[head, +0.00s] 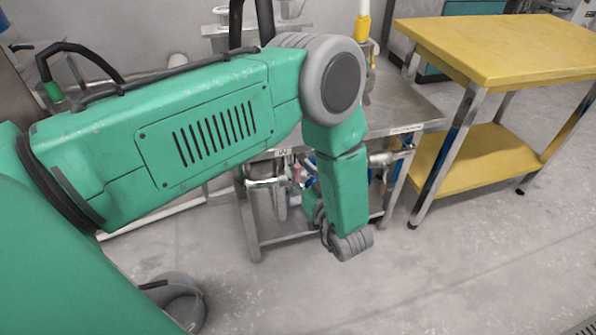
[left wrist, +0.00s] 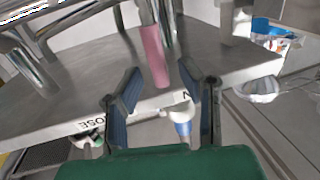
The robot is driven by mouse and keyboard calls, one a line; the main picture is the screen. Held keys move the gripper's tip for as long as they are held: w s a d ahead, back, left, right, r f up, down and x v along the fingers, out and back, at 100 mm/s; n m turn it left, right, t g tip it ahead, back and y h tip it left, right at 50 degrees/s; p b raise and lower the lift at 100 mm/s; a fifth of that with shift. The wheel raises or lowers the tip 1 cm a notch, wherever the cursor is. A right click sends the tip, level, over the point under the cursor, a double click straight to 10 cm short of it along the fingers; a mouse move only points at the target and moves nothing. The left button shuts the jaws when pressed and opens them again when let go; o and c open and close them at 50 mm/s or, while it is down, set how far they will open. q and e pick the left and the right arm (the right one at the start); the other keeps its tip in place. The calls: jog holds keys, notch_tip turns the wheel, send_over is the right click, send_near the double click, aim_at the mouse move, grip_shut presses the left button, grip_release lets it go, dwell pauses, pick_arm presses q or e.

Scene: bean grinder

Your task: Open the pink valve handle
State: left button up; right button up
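The pink valve handle (left wrist: 154,57) shows in the left wrist view as a pink sleeve on a metal bar, over a grey plate with partly hidden black letters. In the head view only a small pink patch (head: 297,173) shows beside my forearm. My left gripper (left wrist: 159,80) is open. Its two blue-lined fingers stand apart, one on each side of the handle's near end. I see a gap on both sides, and the depth between them is hard to judge. In the head view my wrist and forearm hide most of the gripper. My right gripper is not in view.
A steel table (head: 405,108) with pipes and valves beneath stands in front of me. A yellow two-level table (head: 500,48) stands to its right. A white fitting with a blue part (left wrist: 182,122) lies below the plate's edge. The floor (head: 450,260) in front is clear.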

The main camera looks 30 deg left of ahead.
pick_arm(q)
jog(key=shift+w+a, duration=0.25)
jog(key=shift+a, duration=0.1)
jog(key=shift+a, duration=0.15)
grip_shut()
jog(key=shift+a, duration=0.1)
